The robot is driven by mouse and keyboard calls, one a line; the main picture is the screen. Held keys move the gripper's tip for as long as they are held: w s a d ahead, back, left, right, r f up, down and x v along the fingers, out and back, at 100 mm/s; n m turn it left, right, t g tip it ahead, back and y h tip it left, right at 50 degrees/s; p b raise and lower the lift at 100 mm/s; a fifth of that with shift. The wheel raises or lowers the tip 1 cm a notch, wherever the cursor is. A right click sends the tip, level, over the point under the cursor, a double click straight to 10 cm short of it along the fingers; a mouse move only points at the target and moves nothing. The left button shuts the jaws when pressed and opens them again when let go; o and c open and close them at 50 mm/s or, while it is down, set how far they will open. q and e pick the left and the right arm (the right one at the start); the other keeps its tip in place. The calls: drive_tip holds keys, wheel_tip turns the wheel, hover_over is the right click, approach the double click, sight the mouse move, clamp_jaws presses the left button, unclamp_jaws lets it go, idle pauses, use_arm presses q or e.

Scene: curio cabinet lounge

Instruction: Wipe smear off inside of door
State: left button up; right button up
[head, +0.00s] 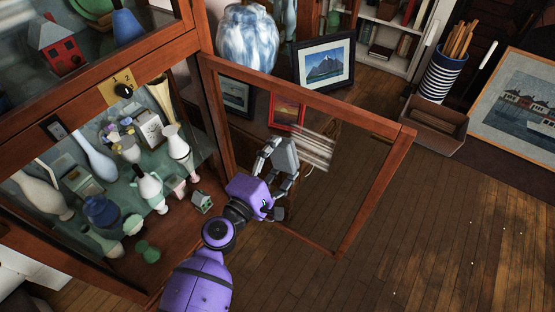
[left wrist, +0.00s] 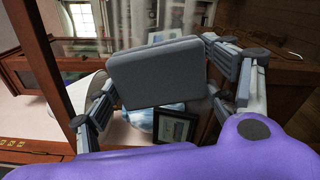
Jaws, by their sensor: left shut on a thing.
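The cabinet door (head: 402,150) stands open, a wooden frame around clear glass. A smear (head: 312,150) of whitish streaks lies on the glass near the middle. My left gripper (head: 276,158) is shut on a grey block-like pad (head: 286,154), just left of the streaks in the head view. The pad also fills the middle of the left wrist view (left wrist: 157,72), with a finger on each side. I cannot tell whether the pad touches the glass. The gripper and pad may hide part of the smear. My right gripper is not in view.
Left of the door, the open cabinet holds several vases, a blue pot (head: 101,211) and small figures. A striped holder (head: 443,75) stands at upper right. Wooden floor (head: 440,220) is clear at right.

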use_arm(q)
drive_tip(key=shift+x, duration=1)
idle(0.4)
drive_tip(key=shift+d, duration=0.1)
